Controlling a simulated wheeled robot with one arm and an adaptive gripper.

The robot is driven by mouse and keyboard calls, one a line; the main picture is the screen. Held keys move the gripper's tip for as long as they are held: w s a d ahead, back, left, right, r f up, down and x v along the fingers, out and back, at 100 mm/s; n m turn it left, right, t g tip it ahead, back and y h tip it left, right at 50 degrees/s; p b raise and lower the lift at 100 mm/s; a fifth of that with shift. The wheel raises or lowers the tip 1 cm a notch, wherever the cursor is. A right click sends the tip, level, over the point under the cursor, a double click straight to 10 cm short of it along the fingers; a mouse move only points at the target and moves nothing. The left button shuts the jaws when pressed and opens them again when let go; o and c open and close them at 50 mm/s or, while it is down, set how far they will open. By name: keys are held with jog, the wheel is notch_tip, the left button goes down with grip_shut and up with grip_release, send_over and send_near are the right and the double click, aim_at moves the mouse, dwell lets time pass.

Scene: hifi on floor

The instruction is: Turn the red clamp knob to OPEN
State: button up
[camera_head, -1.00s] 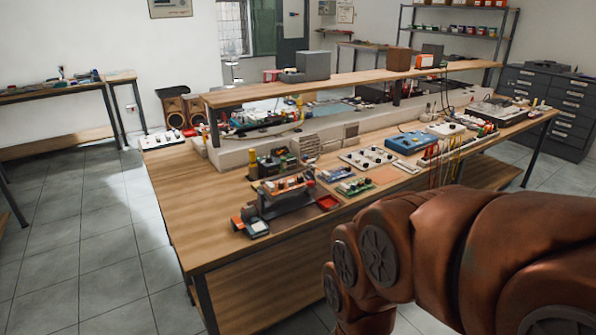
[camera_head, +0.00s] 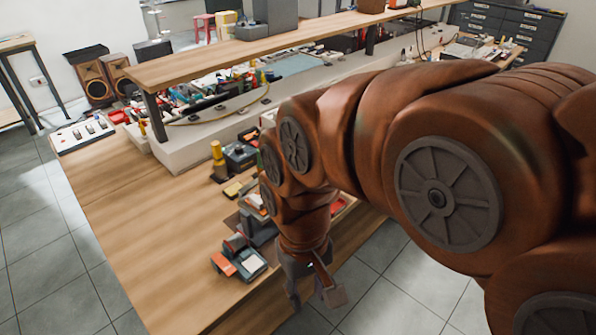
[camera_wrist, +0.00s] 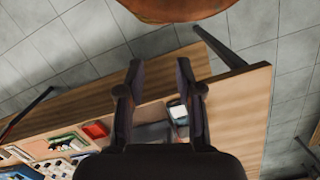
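My gripper (camera_head: 314,300) points down near the front edge of the workbench (camera_head: 130,230). In the wrist view my gripper (camera_wrist: 161,78) has its two dark fingers spread apart with nothing between the tips. A small grey device with an orange-red part and a pale face (camera_head: 240,260) lies on the bench, left of my gripper. Its pale face seems to show beside the right finger in the wrist view (camera_wrist: 179,112). A dark grey stand (camera_head: 258,228) is partly hidden behind my arm. I cannot make out a red clamp knob or an OPEN mark.
A red tray (camera_wrist: 95,130) lies on the bench in the wrist view. A raised wooden shelf (camera_head: 210,58) runs above the back of the bench. A yellow-topped post (camera_head: 217,158) stands mid-bench. The left part of the bench top is bare.

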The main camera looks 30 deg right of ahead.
jog(key=w+d+m+b, duration=0.1)
jog(key=w+d+m, duration=0.4)
jog(key=w, duration=0.4)
jog(key=w+d+m+t+b, duration=0.1)
jog(key=w+d+m+b, duration=0.1)
jog(key=w+d+m, duration=0.4)
jog(key=w+d+m+t+b, duration=0.1)
jog(key=w+d+m+b, duration=0.1)
jog(key=w+d+m, duration=0.3)
jog(key=shift+w+d+r, duration=0.1)
jog(key=shift+w+d, duration=0.55)
jog(key=shift+w, duration=0.7)
jog(key=shift+w+d+r, duration=0.1)
jog(key=shift+w+d, duration=0.6)
jog(key=shift+w, duration=0.6)
jog(key=shift+w+d+r, duration=0.1)
jog(key=shift+w+d, duration=0.55)
jog(key=shift+w, duration=0.7)
jog(key=shift+w+f+p, duration=0.2)
jog(key=shift+f+p, duration=0.45)
jog(key=shift+f, duration=3.3)
grip_shut()
